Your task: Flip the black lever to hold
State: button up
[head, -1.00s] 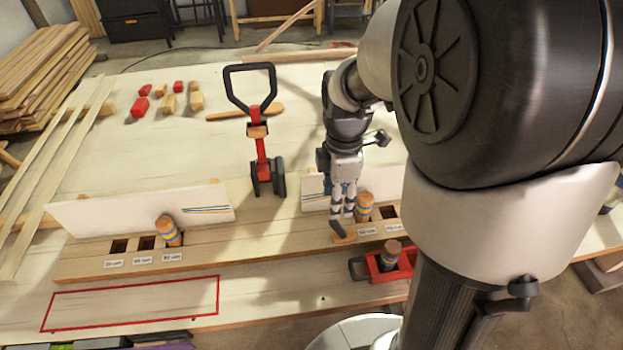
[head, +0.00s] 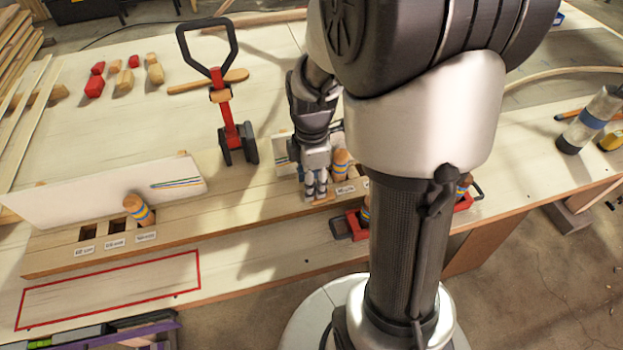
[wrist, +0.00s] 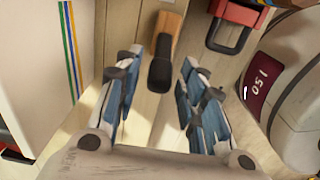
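In the wrist view, the black lever (wrist: 160,67) is a short dark tip on a wooden piece (wrist: 165,30). My gripper (wrist: 162,59) is open, with a blue-and-grey finger on each side of the lever. Gaps show on both sides of the black tip, so the fingers are apart from it. In the head view, my gripper (head: 316,192) points down at the front edge of the wooden beam (head: 240,213). A bit of the wooden piece (head: 323,199) shows under the fingertips there; the black tip is hidden. No "hold" mark is readable.
A red tray with a black handle (wrist: 233,22) stands close by. A striped wooden peg (head: 341,165) stands beside my gripper, and a white board (head: 105,193) lines the beam on the left.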

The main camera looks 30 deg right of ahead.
grip_shut()
jog(key=shift+d, duration=0.1)
dwell(0.5)
